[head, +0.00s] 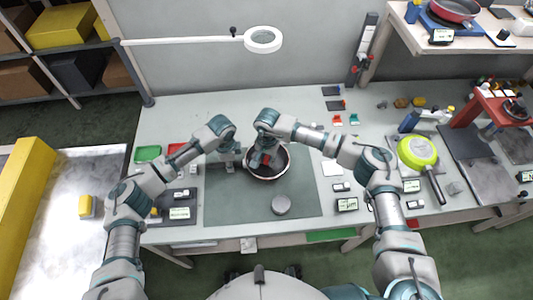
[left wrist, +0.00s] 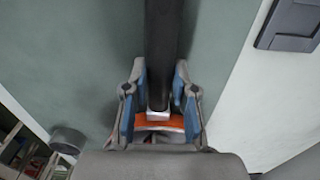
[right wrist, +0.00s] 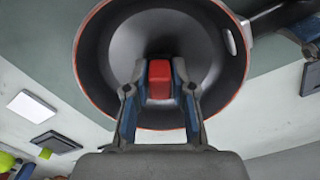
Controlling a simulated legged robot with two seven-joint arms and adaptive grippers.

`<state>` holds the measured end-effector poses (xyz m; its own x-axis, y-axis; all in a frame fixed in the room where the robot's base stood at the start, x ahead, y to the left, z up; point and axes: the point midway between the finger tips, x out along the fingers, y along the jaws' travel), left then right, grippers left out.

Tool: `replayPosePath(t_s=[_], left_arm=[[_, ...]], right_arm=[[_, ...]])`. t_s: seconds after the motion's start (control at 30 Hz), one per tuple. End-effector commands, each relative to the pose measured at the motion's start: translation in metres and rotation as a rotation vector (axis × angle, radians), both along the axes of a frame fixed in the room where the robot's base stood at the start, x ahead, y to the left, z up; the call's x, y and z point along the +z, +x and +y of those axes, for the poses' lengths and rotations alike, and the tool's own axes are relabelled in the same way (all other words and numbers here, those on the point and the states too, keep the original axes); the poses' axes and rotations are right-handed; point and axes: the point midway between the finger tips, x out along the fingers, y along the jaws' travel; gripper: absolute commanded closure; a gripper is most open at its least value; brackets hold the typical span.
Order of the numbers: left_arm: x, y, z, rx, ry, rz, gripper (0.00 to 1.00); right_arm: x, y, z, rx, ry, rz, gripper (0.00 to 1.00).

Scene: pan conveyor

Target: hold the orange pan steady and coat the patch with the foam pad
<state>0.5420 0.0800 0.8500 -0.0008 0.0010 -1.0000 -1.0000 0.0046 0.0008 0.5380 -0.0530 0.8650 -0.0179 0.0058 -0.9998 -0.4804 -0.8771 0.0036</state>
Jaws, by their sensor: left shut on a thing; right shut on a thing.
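The orange pan (head: 279,166) sits on the dark green mat, its dark inside facing up and its thin orange-red rim showing in the right wrist view (right wrist: 112,60). My left gripper (head: 236,163) is shut on the dark pan handle (left wrist: 162,50), left of the bowl; an orange part shows between its fingers. My right gripper (right wrist: 158,95) is shut on a red block (right wrist: 159,78), likely the foam pad, over the pan's inside. Whether the pad touches the pan floor is unclear. The floor looks grey with a darker area behind the pad; I cannot make out the patch's edges.
A grey round disc (head: 281,205) lies on the mat (head: 235,203) in front of the pan. A yellow-green pan (head: 418,151) stands at the right. A magnifier lamp (head: 263,40) hangs behind. Green (head: 148,153) and red trays lie left. The mat's front is mostly clear.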

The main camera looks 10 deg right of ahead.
Motion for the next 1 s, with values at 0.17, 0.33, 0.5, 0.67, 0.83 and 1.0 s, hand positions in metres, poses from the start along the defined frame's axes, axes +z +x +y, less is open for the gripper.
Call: replayPosePath(t_s=[0.17, 0.33, 0.5, 0.67, 0.83, 1.0], left_arm=[[0.000, 0.001, 0.001, 0.002, 0.001, -0.001, 1.00], [0.000, 0.001, 0.000, 0.001, 0.000, -0.001, 1.00], [0.000, 0.001, 0.000, 0.001, 0.000, -0.001, 1.00], [0.000, 0.000, 0.000, 0.001, 0.000, -0.001, 1.00], [0.000, 0.000, 0.000, 0.001, 0.000, -0.001, 1.00], [0.000, 0.000, 0.000, 0.001, 0.000, -0.001, 1.00]], right_arm=[[0.004, -0.011, 0.000, -0.002, 0.000, 0.001, 1.00], [0.004, 0.006, 0.000, -0.003, -0.001, 0.000, 1.00], [0.005, 0.021, 0.000, -0.002, 0.000, 0.000, 1.00], [0.004, 0.017, -0.006, 0.003, 0.000, 0.000, 1.00], [0.004, 0.001, -0.006, 0.002, 0.000, 0.000, 1.00], [0.004, -0.015, -0.006, 0.002, -0.001, 0.000, 1.00]])
